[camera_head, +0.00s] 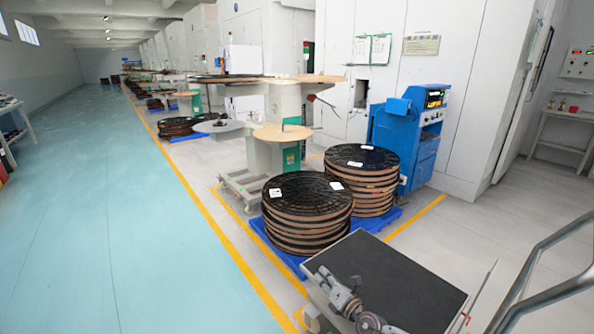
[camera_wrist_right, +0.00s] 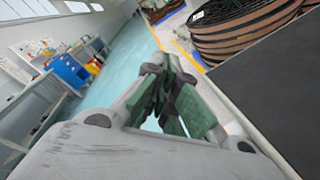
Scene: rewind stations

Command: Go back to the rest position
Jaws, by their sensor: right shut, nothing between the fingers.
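My right gripper (camera_head: 323,274) shows at the bottom of the head view, over the left edge of a dark-topped cart (camera_head: 392,281). Its grey fingers with green pads also fill the middle of the right wrist view (camera_wrist_right: 168,85). The fingers are together and hold nothing. The wrist view shows the dark cart top at the right. My left gripper is in neither view.
Two stacks of dark reels (camera_head: 306,212) (camera_head: 364,172) stand on blue pallets just behind the cart. A blue machine (camera_head: 413,139) stands farther back. A metal rail (camera_head: 545,272) is at the lower right. The teal floor (camera_head: 120,220) at the left is clear.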

